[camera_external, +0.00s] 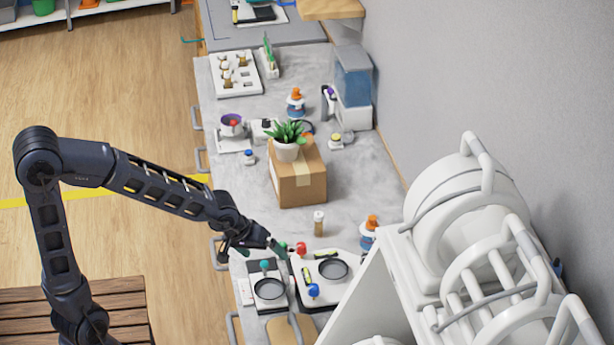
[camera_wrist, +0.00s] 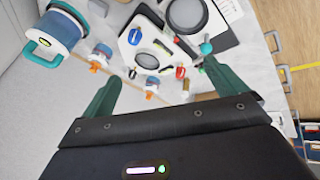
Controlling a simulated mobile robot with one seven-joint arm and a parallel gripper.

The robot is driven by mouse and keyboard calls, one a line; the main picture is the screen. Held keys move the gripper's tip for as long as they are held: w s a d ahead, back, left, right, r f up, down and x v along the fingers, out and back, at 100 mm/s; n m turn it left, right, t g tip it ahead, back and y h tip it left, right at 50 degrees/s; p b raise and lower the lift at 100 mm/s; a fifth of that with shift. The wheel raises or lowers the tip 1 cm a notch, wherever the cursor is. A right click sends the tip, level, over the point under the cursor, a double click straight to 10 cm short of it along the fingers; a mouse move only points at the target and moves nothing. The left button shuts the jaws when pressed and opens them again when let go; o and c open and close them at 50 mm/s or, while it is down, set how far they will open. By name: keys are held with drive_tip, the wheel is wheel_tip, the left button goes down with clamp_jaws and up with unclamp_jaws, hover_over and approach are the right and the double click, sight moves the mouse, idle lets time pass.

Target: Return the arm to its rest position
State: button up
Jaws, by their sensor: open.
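My dark arm reaches from the left in the external view, bent high at its elbow. My gripper (camera_external: 272,245) is over the near end of the grey counter, close to the round-pan devices. In the wrist view my gripper (camera_wrist: 161,72) has its two teal fingers wide apart. Nothing is held between them. Below it in the wrist view are a white device with a round dark pan (camera_wrist: 147,60) and a red knob (camera_wrist: 180,72). In the external view this white device (camera_external: 322,283) stands beside a darker device with a round pan (camera_external: 269,290).
A cardboard box (camera_external: 300,185) with a potted plant (camera_external: 287,140) stands mid-counter. A small bottle (camera_external: 319,223) and an orange-topped bottle (camera_external: 369,232) stand near the devices. Large white ringed equipment (camera_external: 470,215) fills the right. Wooden floor (camera_external: 110,90) left of the counter is clear.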

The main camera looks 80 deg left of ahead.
drive_tip(key=s+d+r+m, duration=0.3)
drive_tip(key=s, duration=0.6)
drive_tip(key=s+d+r+m+h, duration=0.1)
drive_tip(key=s+d+r+m, duration=0.2)
drive_tip(key=s, duration=0.6)
drive_tip(key=s+d+r+m+g, duration=0.1)
drive_tip(key=s+d+r+m, duration=0.2)
drive_tip(key=s, duration=0.6)
drive_tip(key=shift+s+d+r+m+h, duration=0.35)
drive_tip(key=shift+d+m, duration=0.3)
drive_tip(key=shift+m, duration=0.55)
